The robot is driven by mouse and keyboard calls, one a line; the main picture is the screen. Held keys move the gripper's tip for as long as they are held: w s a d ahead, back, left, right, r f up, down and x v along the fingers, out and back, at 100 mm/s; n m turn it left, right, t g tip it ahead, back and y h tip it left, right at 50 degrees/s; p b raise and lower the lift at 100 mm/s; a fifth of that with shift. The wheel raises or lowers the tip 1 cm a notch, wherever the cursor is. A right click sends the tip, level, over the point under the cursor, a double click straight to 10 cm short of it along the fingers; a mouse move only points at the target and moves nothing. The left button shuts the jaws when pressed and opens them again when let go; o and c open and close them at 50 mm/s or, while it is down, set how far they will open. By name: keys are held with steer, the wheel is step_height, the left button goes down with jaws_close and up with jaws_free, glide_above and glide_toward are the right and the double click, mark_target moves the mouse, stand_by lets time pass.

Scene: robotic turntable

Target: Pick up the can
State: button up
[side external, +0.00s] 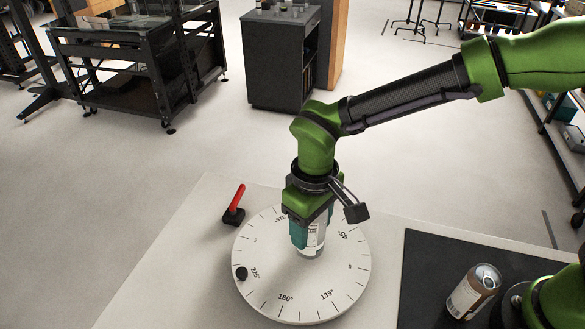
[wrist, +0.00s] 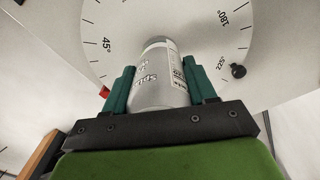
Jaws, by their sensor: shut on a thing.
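A silver-white can (side external: 316,241) with printed lettering is between the teal fingers of my gripper (side external: 310,232), over the white round turntable (side external: 262,290). My gripper points straight down and is shut on this can. The wrist view shows the same can (wrist: 155,88) with a teal finger on each side of it. The can's lower end is at or just above the turntable; I cannot tell whether it touches. A second can (side external: 473,292), with a brown and white label and a silver top, stands on the black mat (side external: 425,262) at the right.
The turntable has degree marks and a black knob (side external: 241,273) on its rim. A red-handled lever on a black base (side external: 235,207) stands at its upper left. A dark cabinet (side external: 277,65) and black carts (side external: 130,65) stand on the floor behind.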

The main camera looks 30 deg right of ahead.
steer(key=s+d+r, duration=0.4)
steer(key=s+d, duration=0.6)
steer(key=s, duration=0.2)
steer(key=w+a+f+n, duration=0.1)
steer(key=w+a, duration=0.2)
steer(key=w, duration=0.1)
steer(key=w+a+f+n, duration=0.1)
steer(key=w+a+f, duration=0.1)
steer(key=w+a, duration=0.2)
steer(key=w+a+f+n, duration=0.1)
steer(key=w+a, duration=0.3)
steer(key=w, duration=0.1)
steer(key=shift+f, duration=0.4)
steer(key=shift+a+n, duration=0.15)
steer(key=shift+n, duration=0.45)
steer(key=n, duration=0.4)
steer(key=shift+n, duration=0.4)
steer(key=shift+f, duration=0.25)
